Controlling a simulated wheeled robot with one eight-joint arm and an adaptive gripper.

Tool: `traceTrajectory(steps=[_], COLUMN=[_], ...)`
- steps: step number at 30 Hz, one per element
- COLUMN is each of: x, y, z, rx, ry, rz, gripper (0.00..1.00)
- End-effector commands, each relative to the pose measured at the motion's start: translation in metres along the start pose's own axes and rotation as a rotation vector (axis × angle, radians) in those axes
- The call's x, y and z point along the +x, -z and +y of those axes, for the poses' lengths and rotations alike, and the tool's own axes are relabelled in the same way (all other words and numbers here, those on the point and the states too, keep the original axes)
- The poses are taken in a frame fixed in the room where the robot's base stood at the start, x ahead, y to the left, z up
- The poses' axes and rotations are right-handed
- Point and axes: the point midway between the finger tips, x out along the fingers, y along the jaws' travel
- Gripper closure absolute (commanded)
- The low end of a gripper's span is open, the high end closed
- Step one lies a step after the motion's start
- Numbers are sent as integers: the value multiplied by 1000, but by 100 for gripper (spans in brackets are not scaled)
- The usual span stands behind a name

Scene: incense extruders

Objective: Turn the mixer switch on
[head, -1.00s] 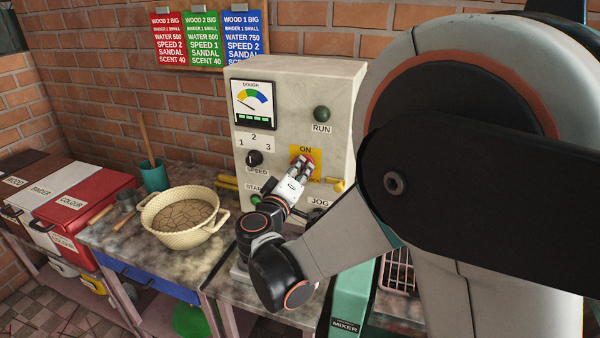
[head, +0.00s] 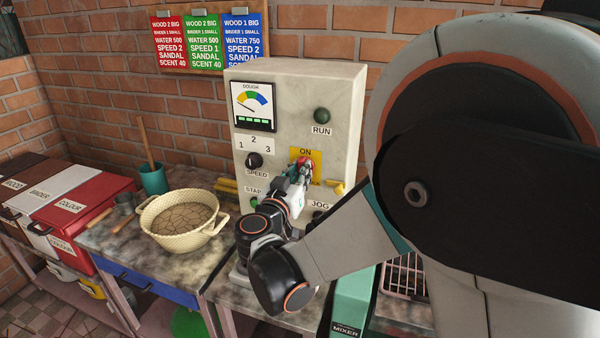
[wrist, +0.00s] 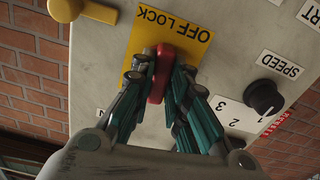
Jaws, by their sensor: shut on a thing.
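The mixer switch is a red handle (wrist: 160,75) on a yellow plate (wrist: 205,38) marked OFF LOCK in the wrist view, where the lettering is upside down. The plate also shows in the head view (head: 316,155), marked ON at its top. My gripper (wrist: 165,80) is shut on the red handle, with one finger on each side of it. The handle runs roughly up and down in the wrist picture. In the head view my gripper (head: 301,168) covers most of the switch and the plate's lower part.
A cream pot (head: 183,232) stands on the bench at left. My arm fills the right side.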

Motion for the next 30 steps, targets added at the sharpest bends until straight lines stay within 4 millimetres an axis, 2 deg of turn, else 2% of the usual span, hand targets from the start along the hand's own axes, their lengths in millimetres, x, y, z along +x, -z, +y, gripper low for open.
traceTrajectory(steps=[9, 25, 26, 27, 28, 30], x=[-1, -1, -1, -1, -1, 0], y=[-2, -2, -2, -2, -2, -2], z=[1, 0, 0, 0, 0, 0], rx=[112, 132, 132, 132, 132, 131], ry=[-1, -1, -1, -1, -1, -1], rz=[-4, -4, -4, -4, -4, -3], gripper=[100, 100, 78, 69, 65, 65])
